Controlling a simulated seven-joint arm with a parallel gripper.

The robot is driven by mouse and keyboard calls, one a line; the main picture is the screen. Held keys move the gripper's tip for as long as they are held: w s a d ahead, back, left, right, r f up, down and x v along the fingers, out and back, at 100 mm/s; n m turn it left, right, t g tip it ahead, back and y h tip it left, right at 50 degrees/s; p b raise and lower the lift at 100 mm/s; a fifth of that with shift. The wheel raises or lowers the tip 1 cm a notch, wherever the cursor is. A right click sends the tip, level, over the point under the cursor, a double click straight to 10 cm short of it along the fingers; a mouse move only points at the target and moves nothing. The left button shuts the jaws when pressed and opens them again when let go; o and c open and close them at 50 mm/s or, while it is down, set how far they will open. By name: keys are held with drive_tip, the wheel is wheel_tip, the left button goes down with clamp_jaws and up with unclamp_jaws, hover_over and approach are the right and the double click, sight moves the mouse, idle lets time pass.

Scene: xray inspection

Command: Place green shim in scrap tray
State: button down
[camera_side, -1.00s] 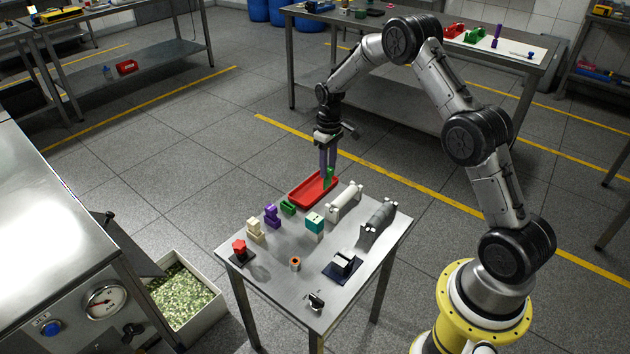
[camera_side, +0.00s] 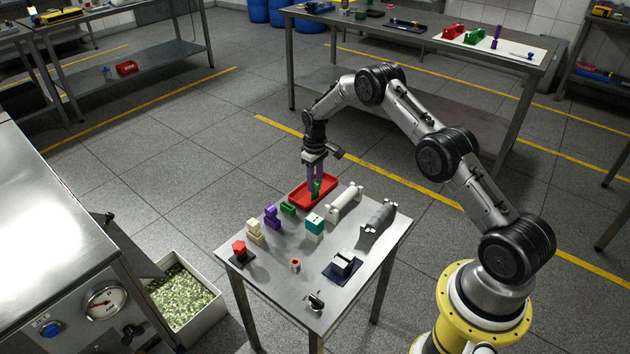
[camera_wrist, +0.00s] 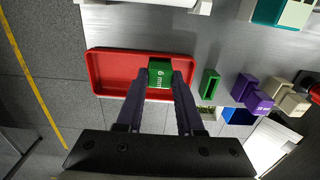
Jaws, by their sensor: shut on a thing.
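The green shim (camera_wrist: 160,74), marked "6 mm", is between the fingertips of my gripper (camera_wrist: 159,88), which is shut on it. It also shows in the side view (camera_side: 317,187) at the tips of my gripper (camera_side: 316,190). The red scrap tray (camera_side: 299,197) is at the far edge of the small table. In the wrist view the shim is over the right part of the tray (camera_wrist: 106,72). In the side view the shim's lower end is within the tray's outline; I cannot tell whether it touches the tray floor.
A green slotted holder (camera_side: 288,208) stands just beside the tray, near purple blocks (camera_side: 271,216) and beige blocks (camera_side: 256,231). A white roller-like part (camera_side: 345,203) and a grey one (camera_side: 378,222) lie to the right. A teal-and-white block (camera_side: 314,226) stands mid-table.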

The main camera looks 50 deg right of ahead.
drive_tip(key=c, duration=0.5)
unclamp_jaws()
drive_tip(key=shift+f, duration=0.15)
drive_tip(key=shift+c, duration=0.2)
wheel_tip(320, 180, up, 12)
drive_tip(key=s+a+r+t, duration=0.1)
drive_tip(key=s+a+r, duration=0.3)
drive_tip(key=r, duration=0.3)
drive_tip(key=s+a+r+t, duration=0.1)
drive_tip(key=s+a+r, duration=0.2)
drive_tip(key=s+r, duration=0.3)
drive_tip(key=s+a+r+t, duration=0.1)
drive_tip(key=s+a+r, duration=0.25)
drive_tip(key=r, duration=0.55)
drive_tip(key=s+a+t, duration=0.1)
drive_tip(key=s+a, duration=0.3)
drive_tip(key=s, duration=0.8)
drive_tip(key=s+a+t, duration=0.1)
drive_tip(key=s+a, duration=0.3)
drive_tip(key=s, duration=0.8)
drive_tip(key=shift+s+r+t, duration=0.3)
